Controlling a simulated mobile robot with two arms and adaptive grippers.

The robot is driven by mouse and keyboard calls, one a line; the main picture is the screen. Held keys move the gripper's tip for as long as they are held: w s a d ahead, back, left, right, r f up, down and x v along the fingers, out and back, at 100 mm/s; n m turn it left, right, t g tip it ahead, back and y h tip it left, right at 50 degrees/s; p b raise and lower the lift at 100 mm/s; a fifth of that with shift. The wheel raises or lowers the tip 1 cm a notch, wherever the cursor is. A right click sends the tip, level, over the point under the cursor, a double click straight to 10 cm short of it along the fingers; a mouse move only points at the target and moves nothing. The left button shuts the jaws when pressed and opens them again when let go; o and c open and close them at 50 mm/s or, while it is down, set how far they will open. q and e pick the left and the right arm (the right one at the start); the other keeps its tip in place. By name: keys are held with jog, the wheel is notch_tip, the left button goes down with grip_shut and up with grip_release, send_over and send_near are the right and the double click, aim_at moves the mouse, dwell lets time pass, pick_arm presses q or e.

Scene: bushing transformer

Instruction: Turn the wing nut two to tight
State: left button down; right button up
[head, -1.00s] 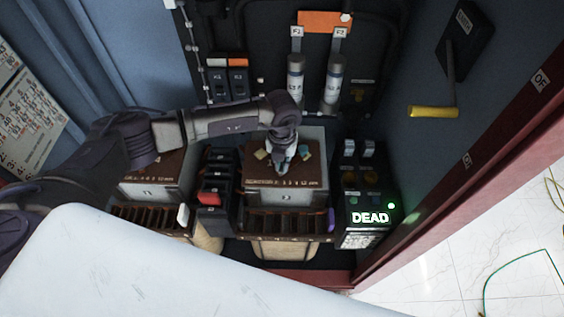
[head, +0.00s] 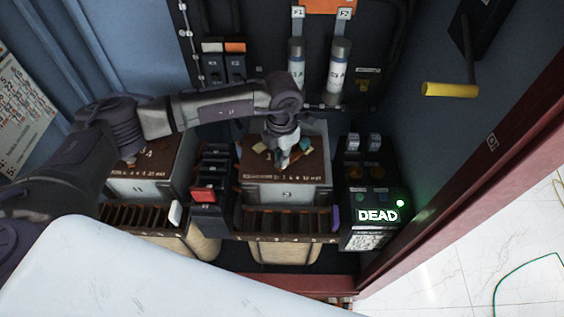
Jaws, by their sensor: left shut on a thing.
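My left gripper (head: 283,160) points down onto the brown top of the right-hand transformer box (head: 287,191). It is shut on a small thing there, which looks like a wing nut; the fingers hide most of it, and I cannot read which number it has. A small yellowish piece (head: 260,147) is to the left of the fingers and a teal piece (head: 305,143) to the right; they are too small to identify surely. My right gripper is not in view.
A second box (head: 147,188) stands at left, with black and red switches (head: 204,195) between. A lit "DEAD" indicator (head: 377,216) is at right. Two white cylinders (head: 337,75) rise behind. A yellow-handled lever (head: 450,90) is on the right wall.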

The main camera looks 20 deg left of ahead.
pick_arm(q)
jog(key=m+b, duration=0.6)
jog(key=shift+w+f, duration=0.1)
jog(key=shift+f, duration=0.05)
jog(key=shift+r+m+b, duration=0.25)
jog(key=shift+m+b, duration=1.05)
jog(key=shift+b, duration=0.05)
jog(key=c, duration=1.3)
grip_release()
notch_tip(320, 180, up, 12)
jog(key=shift+f, duration=0.1)
